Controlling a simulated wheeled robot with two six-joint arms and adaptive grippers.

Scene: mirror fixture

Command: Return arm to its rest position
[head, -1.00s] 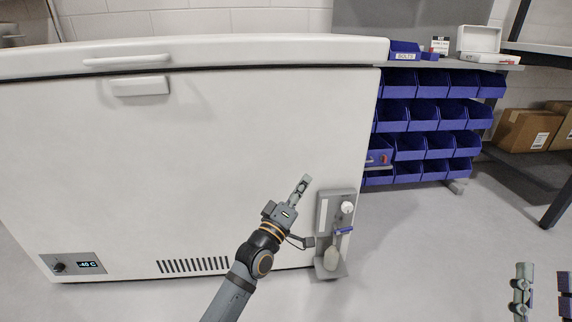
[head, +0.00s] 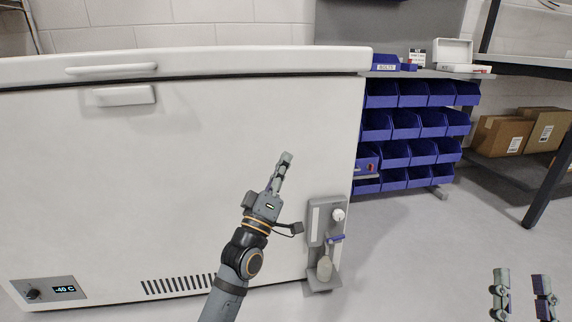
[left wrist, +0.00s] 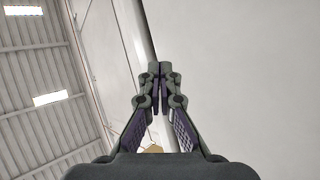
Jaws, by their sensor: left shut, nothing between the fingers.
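My left gripper (head: 286,158) is shut and empty in the head view. It points up in front of the white chest freezer (head: 200,160), above and left of the grey holder at the freezer's lower right. In the left wrist view, the two fingertips of my left gripper (left wrist: 157,78) are together, with nothing between them. My right gripper (head: 521,287) shows at the bottom right of the head view. Its two fingers stand apart with only floor between them. The rest of that gripper is out of frame.
The grey holder (head: 314,254) carries a brush-like tool (head: 325,268). Rows of blue bins (head: 410,125) stand right of the freezer under a grey shelf. Cardboard boxes (head: 500,136) sit on a lower shelf at the right. Floor (head: 420,250) is clear between.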

